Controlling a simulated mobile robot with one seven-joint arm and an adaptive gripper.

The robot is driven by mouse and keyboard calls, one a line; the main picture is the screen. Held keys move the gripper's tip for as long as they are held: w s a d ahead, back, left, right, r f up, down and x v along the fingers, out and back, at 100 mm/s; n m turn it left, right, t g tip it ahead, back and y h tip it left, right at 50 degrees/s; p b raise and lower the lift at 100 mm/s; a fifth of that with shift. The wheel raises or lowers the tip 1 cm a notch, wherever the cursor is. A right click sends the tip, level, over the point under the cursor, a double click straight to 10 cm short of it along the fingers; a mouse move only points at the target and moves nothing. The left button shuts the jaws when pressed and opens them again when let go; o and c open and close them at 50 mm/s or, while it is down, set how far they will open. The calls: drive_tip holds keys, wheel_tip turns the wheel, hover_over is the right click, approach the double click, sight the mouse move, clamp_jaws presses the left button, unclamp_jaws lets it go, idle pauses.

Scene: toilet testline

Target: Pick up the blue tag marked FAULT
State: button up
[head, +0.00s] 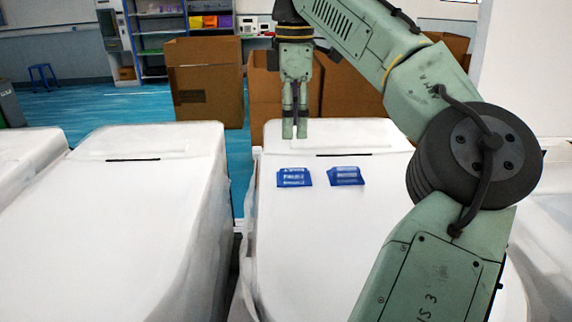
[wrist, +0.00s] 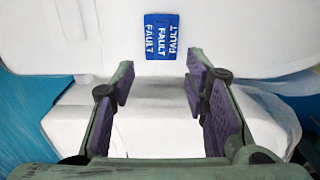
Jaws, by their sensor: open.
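Two blue tags lie on the white toilet unit (head: 300,240) in the head view, a left one (head: 293,177) and a right one (head: 346,176). Both carry white lettering too small to read surely there. In the wrist view one blue tag (wrist: 161,37) shows the word FAULT in several rows, turned sideways. I cannot tell surely which of the two it is. My gripper (head: 295,130) points down near the back of the unit. Its fingers (wrist: 160,82) are apart and empty, with the tag beyond the gap between the tips.
Another white unit (head: 130,230) stands to the left, with a narrow gap between. Cardboard boxes (head: 204,80) stand behind on the blue floor (head: 110,110). A blue stool (head: 43,75) and shelves (head: 160,35) are at the back. The unit's top around the tags is clear.

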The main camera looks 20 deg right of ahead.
drive_tip(key=b, duration=0.1)
hover_over(294, 170)
wheel_tip(294, 170, down, 4)
drive_tip(key=shift+f, duration=3.1)
drive_tip(key=shift+c, duration=0.2)
clamp_jaws()
